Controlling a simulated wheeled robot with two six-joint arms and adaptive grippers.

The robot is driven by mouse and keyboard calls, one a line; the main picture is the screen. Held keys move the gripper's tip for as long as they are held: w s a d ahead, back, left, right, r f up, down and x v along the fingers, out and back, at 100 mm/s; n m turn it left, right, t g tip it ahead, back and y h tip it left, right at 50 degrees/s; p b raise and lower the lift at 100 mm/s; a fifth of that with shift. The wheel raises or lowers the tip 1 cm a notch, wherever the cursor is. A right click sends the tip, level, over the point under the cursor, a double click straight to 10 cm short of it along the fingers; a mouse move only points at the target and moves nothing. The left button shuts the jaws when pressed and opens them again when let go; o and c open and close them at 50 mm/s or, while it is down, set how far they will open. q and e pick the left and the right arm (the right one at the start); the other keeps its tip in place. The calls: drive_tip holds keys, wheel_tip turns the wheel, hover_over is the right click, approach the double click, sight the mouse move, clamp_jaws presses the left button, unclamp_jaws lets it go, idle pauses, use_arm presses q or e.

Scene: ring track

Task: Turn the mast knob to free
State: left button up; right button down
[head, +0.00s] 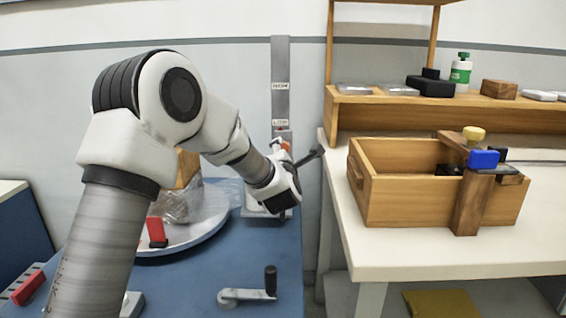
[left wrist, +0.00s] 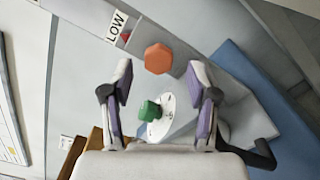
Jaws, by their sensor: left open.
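In the left wrist view an orange hexagonal knob (left wrist: 158,58) sits on the mast (left wrist: 178,48) beside the LOW label. A green knob (left wrist: 150,111) on a white marked dial (left wrist: 165,122) is lower in that view. I cannot tell which of the two is the mast knob. My left gripper (left wrist: 158,82) is open and empty, its fingers spread on either side of the line to the knobs, with no contact visible. In the head view my left arm hides most of this area. My right gripper is not in view.
A black handle (head: 310,156) sticks out right of the mast. A round turntable (head: 200,235) with a plastic-wrapped item is on the blue bench, near a crank (head: 245,295). A wooden box (head: 400,205) stands on the white table at right.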

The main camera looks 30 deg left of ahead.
use_arm(q)
drive_tip(key=v, duration=0.9)
